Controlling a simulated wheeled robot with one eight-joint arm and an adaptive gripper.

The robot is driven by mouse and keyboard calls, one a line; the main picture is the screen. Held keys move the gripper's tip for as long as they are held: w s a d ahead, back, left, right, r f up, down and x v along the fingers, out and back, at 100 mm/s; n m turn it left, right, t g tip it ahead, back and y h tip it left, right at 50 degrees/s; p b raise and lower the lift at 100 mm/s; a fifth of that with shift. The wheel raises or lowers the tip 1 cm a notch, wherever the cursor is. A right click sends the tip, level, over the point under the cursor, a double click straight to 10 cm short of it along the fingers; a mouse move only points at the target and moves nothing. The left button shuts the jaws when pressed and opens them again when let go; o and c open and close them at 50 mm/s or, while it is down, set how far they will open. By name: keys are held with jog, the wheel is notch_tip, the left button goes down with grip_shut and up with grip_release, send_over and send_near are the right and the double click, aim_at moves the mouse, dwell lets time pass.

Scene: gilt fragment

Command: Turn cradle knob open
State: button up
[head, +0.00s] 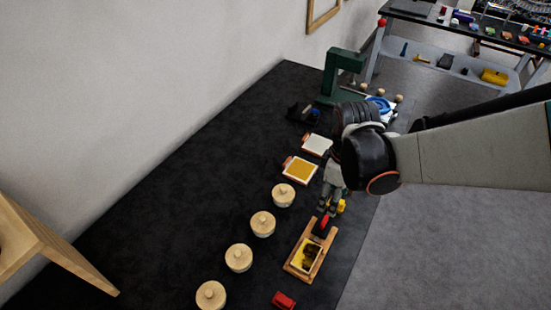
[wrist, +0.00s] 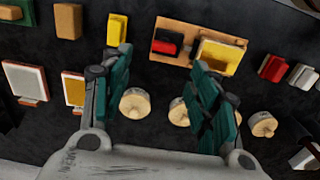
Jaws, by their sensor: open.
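The cradle (head: 290,266) is a wooden tray on the dark bench, holding a yellow gilt-framed piece (head: 305,257). A red knob (head: 324,222) with a black block sits at its far end. In the wrist view the cradle (wrist: 185,27) lies beyond the fingers, with the red knob (wrist: 163,47) at its left and the yellow piece (wrist: 222,53) at its right. My gripper (head: 327,208) points down near the knob end; whether it touches the knob cannot be told. Its fingers (wrist: 160,62) are spread apart with nothing between them.
Several lidded round pots (head: 263,223) stand in a row left of the cradle. Two framed trays (head: 299,169) lie farther back. A red block (head: 284,300) is near the front, and a yellow block (wrist: 117,29) is beside the knob end. A green press (head: 340,75) stands at the back.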

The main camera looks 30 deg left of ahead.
aim_at(325, 220)
jog(key=f+b, duration=0.2)
jog(key=f, duration=0.1)
jog(key=f+b, duration=0.2)
jog(key=f, duration=0.2)
jog(key=f+b, duration=0.3)
jog(key=f, duration=0.1)
jog(key=shift+s+a, duration=0.2)
jog(key=shift+s, duration=0.2)
jog(key=c, duration=1.1)
